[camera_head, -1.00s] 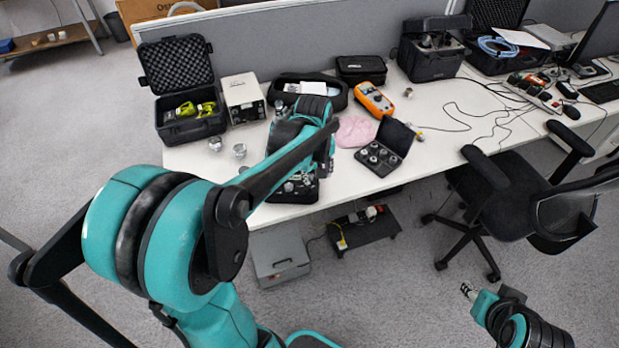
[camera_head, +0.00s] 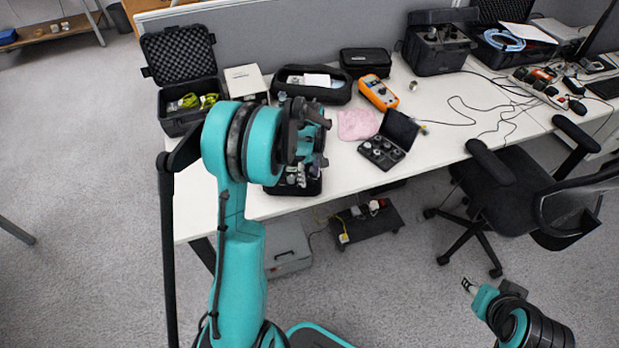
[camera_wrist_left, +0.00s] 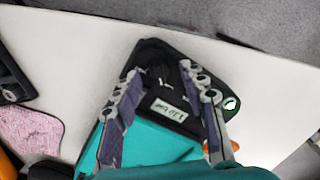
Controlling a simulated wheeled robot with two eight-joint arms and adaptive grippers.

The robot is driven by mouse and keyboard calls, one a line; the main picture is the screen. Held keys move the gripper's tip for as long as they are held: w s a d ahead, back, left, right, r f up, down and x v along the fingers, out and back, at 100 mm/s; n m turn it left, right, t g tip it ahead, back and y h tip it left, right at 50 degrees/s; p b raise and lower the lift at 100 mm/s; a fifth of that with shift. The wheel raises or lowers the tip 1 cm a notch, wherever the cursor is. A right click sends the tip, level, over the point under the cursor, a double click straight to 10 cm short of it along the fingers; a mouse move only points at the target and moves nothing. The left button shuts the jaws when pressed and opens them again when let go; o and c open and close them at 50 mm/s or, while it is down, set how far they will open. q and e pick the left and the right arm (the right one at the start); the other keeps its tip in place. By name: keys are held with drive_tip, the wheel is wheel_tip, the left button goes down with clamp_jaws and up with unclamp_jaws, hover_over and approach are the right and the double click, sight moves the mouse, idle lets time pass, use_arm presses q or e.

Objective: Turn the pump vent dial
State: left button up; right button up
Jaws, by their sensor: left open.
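My left gripper (camera_head: 308,150) is over the front edge of the white table, above a black tray (camera_head: 312,190) with small metal fittings. In the left wrist view the gripper (camera_wrist_left: 160,75) is open, fingers apart. Between and beyond its fingers is a black body (camera_wrist_left: 165,55) with a white label (camera_wrist_left: 169,109); a small green and white round mark (camera_wrist_left: 231,104) shows to the right. I cannot tell for sure which part is the pump vent dial; the arm hides much of this area. My right gripper (camera_head: 468,285) is low at the right, over the floor, small in view.
A pink cloth (camera_head: 356,124), an open case of round parts (camera_head: 381,151) and an orange meter (camera_head: 378,92) lie right of the arm. A beige box (camera_head: 246,82) and an open black case (camera_head: 180,60) stand left. A black chair (camera_head: 510,190) is at the right.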

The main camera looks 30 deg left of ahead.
use_arm(q)
drive_tip(key=shift+f, duration=0.25)
clamp_jaws()
